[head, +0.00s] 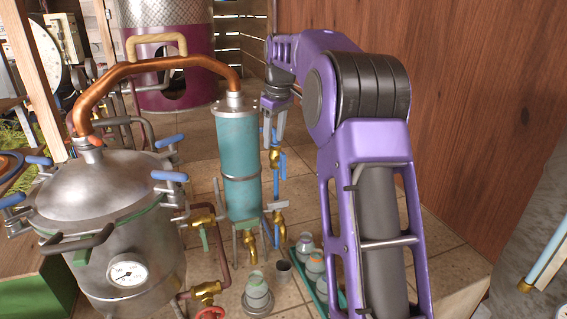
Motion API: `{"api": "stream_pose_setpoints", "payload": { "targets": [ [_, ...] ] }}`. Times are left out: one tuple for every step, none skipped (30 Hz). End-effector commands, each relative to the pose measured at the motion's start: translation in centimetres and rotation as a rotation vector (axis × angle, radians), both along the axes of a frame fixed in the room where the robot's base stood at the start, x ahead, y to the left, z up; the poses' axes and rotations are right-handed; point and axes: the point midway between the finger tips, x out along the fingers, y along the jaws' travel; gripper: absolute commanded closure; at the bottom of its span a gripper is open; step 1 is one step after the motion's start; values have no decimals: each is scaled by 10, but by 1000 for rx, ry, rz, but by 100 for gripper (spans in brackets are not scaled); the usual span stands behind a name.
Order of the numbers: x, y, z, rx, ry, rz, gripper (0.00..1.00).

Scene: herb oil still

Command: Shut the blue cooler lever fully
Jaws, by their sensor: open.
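The teal cooler cylinder (236,165) stands upright in the middle, joined to the copper pipe at its top. To its right a brass valve (275,157) sits on a blue water pipe (276,188). The blue cooler lever (283,166) appears at this valve, looking roughly upright along the pipe; its exact angle is too small to tell. My gripper (272,137) points down just above the valve, right of the cooler's upper part. It is open with nothing visible between the fingers. Whether a finger touches the valve or lever cannot be told.
The steel still pot (110,205) with blue clamp handles fills the left, under a copper pipe (155,65). Lower brass valves (279,218), a green tray (321,286) and small jars (257,292) stand below. A wooden wall (480,100) is at right. Tiled floor is open behind the cooler.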

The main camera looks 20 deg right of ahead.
Motion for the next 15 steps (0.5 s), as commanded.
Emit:
{"api": "stream_pose_setpoints", "payload": {
  "targets": [
    [-2, -13, 12, 28, -34, -122, 53],
    [-3, -19, 19, 47, -53, -190, 53],
    [-5, -26, 26, 71, -73, -271, 53],
    [-5, -31, 30, 87, -88, -324, 53],
    [-6, -35, 35, 102, -101, -370, 53],
    [-7, -40, 39, 118, -113, -420, 53],
    [-7, -42, 42, 128, -121, -450, 53],
    [-8, -44, 44, 137, -127, -473, 53],
    [-8, -46, 45, 146, -132, -494, 53],
    [-7, -46, 45, 150, -135, -505, 53],
    [-7, -47, 44, 151, -136, -511, 53],
    [-6, -47, 40, 153, -135, -514, 53],
    [-5, -47, 37, 152, -134, -514, 53],
    [-3, -47, 33, 153, -133, -513, 53],
    [-1, -47, 27, 153, -132, -513, 53]
  ]
}}
